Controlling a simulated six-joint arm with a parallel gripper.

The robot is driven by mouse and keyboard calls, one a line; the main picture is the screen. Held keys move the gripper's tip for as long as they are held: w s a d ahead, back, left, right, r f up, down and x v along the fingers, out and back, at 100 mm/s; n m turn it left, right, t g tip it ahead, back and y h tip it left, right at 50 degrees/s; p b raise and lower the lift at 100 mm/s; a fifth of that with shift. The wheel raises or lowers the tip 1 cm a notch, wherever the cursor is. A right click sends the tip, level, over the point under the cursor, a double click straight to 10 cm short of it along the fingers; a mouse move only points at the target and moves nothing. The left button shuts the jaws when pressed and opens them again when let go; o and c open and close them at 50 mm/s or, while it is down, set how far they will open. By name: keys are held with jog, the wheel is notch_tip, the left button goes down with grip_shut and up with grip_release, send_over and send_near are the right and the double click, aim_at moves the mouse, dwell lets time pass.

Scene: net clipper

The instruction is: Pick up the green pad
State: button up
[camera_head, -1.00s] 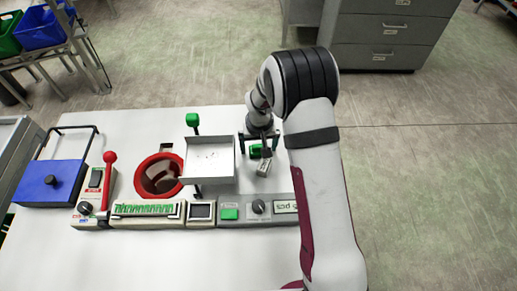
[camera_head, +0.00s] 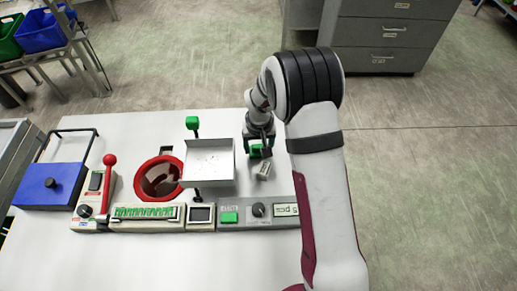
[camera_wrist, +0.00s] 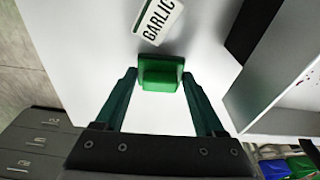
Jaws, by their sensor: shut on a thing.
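The green pad (camera_head: 256,151) is a small green block on the white table, right of the metal tray. In the wrist view the pad (camera_wrist: 160,74) lies between the tips of my two dark green fingers. My gripper (camera_head: 260,145) is shut on it, with one finger on each side; the gripper also shows in the wrist view (camera_wrist: 160,79). The pad looks at or very near the table surface; I cannot tell whether it is lifted. My fingers hide part of it in the head view.
A card reading GARLIC (camera_wrist: 158,20) lies beside the pad. The open metal tray (camera_head: 209,180) is close on the left, below a green knob (camera_head: 192,121). A red-rimmed opening (camera_head: 160,200), a control panel (camera_head: 258,208) and a blue lid (camera_head: 35,188) are also on the table.

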jog(key=r, duration=0.3)
jog(key=shift+s+d, duration=0.15)
jog(key=shift+d, duration=0.25)
jog(key=s+d+r, duration=0.4)
jog(key=d+r, duration=0.2)
jog(key=d, duration=0.4)
jog(key=shift+r, duration=0.25)
jog(key=o, duration=0.8)
jog(key=c, duration=0.6)
jog(key=n, duration=0.5)
send_near(261, 145)
jog(key=s+a+r, duration=0.1)
jog(key=s, duration=0.1)
jog(key=shift+c, duration=0.2)
jog(key=s+a+r+n+y, duration=0.15)
jog(key=a+n, duration=0.25)
jog(key=a, duration=0.7)
jog(key=shift+g+h, duration=0.25)
jog(key=shift+g, duration=0.05)
jog(key=shift+f, duration=2.55)
